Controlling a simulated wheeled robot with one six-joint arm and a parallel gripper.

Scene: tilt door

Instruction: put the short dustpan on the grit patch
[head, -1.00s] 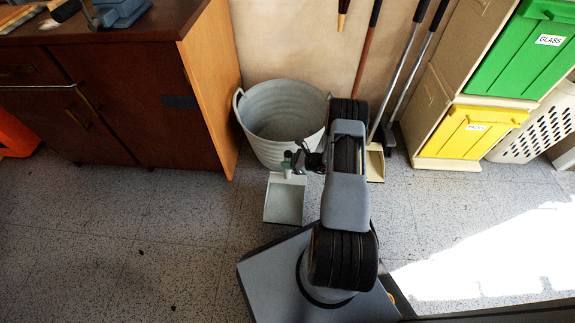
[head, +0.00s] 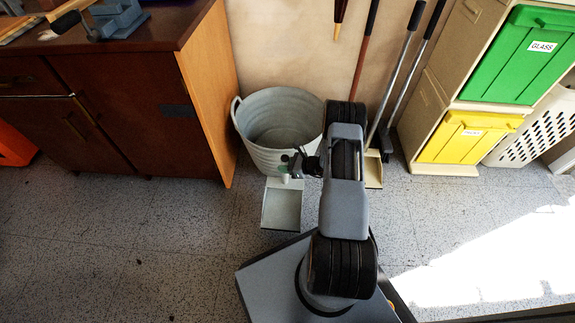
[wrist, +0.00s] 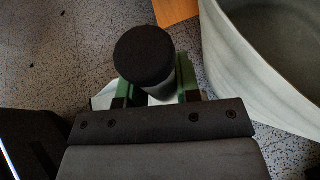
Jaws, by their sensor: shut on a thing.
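The short dustpan, with a pale grey pan (head: 282,208), hangs off my gripper (head: 290,167) in front of the metal tub in the head view. My gripper is shut on its handle. In the wrist view the dark round handle end (wrist: 143,52) stands between the green fingers (wrist: 156,88), with pale parts of the pan showing beside them. The pan's height above the floor is hard to tell. I cannot make out a clear grit patch; a few small dark specks (head: 140,262) lie on the floor at the left.
The tub (head: 262,154) stands close behind the dustpan. A wooden cabinet (head: 110,130) is at the left. A cream dustpan (head: 374,172) and long-handled tools lean on the wall, right of my arm. Bins (head: 465,138) stand at the right. The left floor is mostly open.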

